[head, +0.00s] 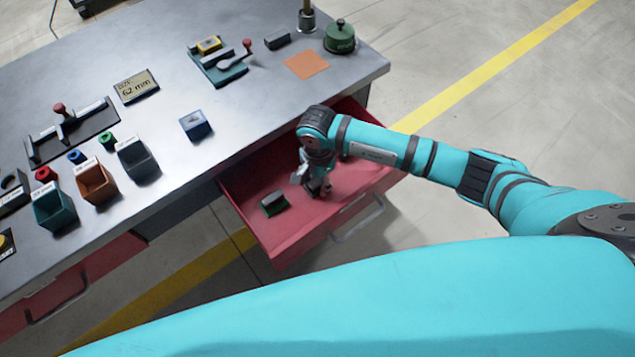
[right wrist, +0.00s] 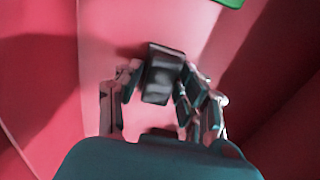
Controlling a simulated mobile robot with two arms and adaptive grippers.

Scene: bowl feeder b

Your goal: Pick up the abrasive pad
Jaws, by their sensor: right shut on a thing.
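The abrasive pad, seen as a dark grey block (right wrist: 162,75), is between the fingers of my right gripper (right wrist: 165,95) in the right wrist view. The fingers are shut on it, one on each side. In the head view my right gripper (head: 318,190) points down into the open red drawer (head: 297,236). There the fingers mostly hide the pad. I cannot tell whether it touches the drawer floor. My left gripper is not in view.
A dark block with a green edge (head: 274,203) lies in the drawer, left of my right gripper. Drawer walls surround the gripper. The grey worktop (head: 240,105) above holds several bins, a display (head: 137,87), a blue block (head: 195,125) and an orange square (head: 306,65).

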